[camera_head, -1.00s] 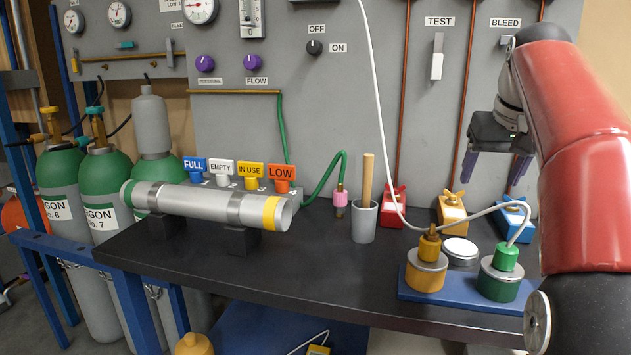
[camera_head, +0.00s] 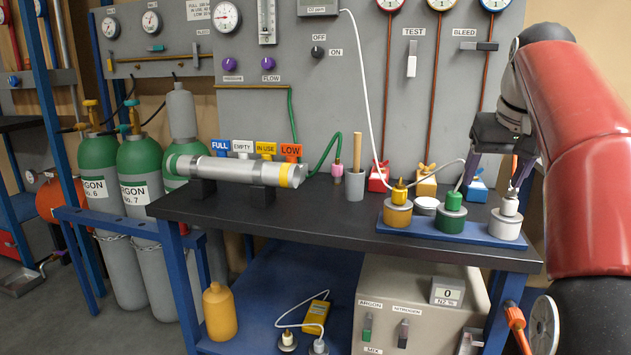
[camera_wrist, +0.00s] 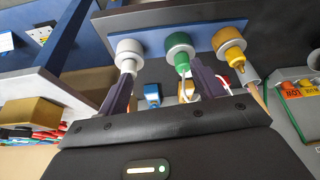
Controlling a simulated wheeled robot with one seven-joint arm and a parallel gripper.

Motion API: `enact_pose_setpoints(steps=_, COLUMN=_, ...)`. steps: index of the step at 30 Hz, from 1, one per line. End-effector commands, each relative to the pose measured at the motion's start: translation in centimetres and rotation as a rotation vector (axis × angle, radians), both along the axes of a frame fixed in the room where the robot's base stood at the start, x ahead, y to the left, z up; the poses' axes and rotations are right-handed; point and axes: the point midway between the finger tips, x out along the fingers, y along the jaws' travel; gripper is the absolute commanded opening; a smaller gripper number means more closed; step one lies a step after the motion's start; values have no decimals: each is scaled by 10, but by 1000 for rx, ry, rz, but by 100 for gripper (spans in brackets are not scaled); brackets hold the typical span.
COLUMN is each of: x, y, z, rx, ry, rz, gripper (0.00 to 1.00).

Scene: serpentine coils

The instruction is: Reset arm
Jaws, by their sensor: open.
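My gripper (camera_head: 497,170) is at the right of the bench in the head view, its fingers pointing down and apart. In the wrist view my gripper (camera_wrist: 160,85) shows two separate dark fingers with nothing held between them. The gripper is near the right end of the blue rack, close to the white-topped canister (camera_head: 506,218); I cannot tell whether it touches. My red arm (camera_head: 590,150) fills the right side of the head view.
The blue rack (camera_head: 470,235) also holds a green-topped canister (camera_head: 451,214) and a yellow-topped canister (camera_head: 398,208). A silver cylinder (camera_head: 225,170) lies on the bench (camera_head: 320,213). White tubing loops near the rack. A gauge panel (camera_head: 350,100) stands behind.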

Motion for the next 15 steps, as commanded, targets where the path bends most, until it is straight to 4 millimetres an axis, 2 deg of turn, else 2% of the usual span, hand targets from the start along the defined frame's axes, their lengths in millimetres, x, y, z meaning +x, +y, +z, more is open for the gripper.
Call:
enact_pose_setpoints(steps=8, x=-14, y=21, z=-9, rx=-2, ry=-7, rz=14, gripper=67)
enact_pose_setpoints(steps=15, x=-39, y=48, z=-26, rx=-4, ry=-18, rz=29, gripper=67)
